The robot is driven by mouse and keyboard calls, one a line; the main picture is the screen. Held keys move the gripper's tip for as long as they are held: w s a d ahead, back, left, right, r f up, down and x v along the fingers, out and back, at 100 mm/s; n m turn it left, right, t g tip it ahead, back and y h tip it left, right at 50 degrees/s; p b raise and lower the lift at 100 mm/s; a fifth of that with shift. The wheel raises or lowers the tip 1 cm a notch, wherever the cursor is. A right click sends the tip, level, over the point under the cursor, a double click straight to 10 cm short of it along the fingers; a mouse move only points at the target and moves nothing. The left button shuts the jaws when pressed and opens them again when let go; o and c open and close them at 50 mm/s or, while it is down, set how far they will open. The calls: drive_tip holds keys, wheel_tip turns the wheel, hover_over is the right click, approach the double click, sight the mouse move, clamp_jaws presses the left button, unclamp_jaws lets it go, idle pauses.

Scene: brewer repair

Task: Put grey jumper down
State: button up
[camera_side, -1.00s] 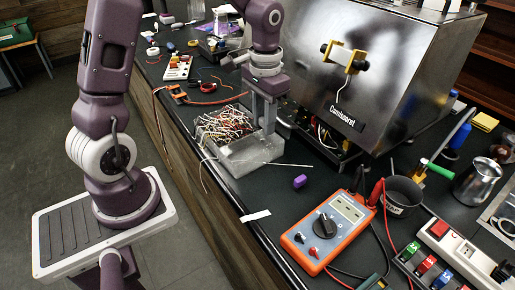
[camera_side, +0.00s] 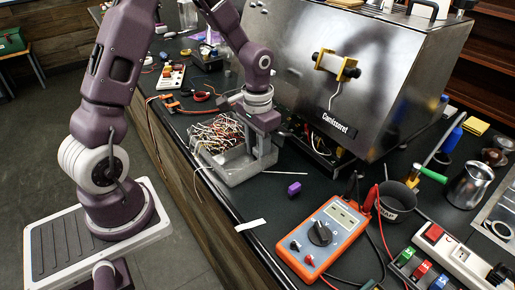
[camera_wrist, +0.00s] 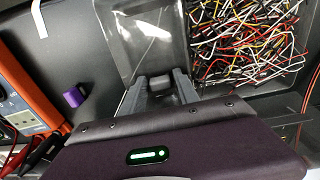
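The grey tray (camera_side: 240,171) stands at the bench's front edge; it has a bare section beside a section full of wires. My gripper (camera_side: 262,153) points down at the tray in the side view. In the wrist view, my gripper's fingers (camera_wrist: 160,88) stand apart over the bare section. A small grey block, seemingly the grey jumper (camera_wrist: 161,84), shows between the fingertips. I cannot tell whether the fingers press on it or stand clear. In the side view I cannot make the jumper out.
A purple jumper (camera_side: 294,188) lies on the black bench right of the tray. An orange multimeter (camera_side: 323,238) is farther right, near a white paper strip (camera_side: 250,225). Coloured wires (camera_wrist: 250,35) fill the other tray section. The steel brewer (camera_side: 375,75) stands behind.

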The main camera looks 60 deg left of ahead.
wheel_tip(320, 180, up, 12)
drive_tip(key=f, duration=0.1)
drive_tip(key=s+d+r+t, duration=0.2)
drive_tip(key=s+d+r, duration=0.1)
drive_tip(key=s, duration=0.6)
drive_tip(key=s+d+r+t, duration=0.3)
drive_tip(key=s+d+r, duration=0.1)
drive_tip(key=s, duration=0.6)
drive_tip(key=shift+d+r+m+t, duration=0.2)
drive_tip(key=shift+r+m+t, duration=0.1)
drive_tip(key=shift+r, duration=0.55)
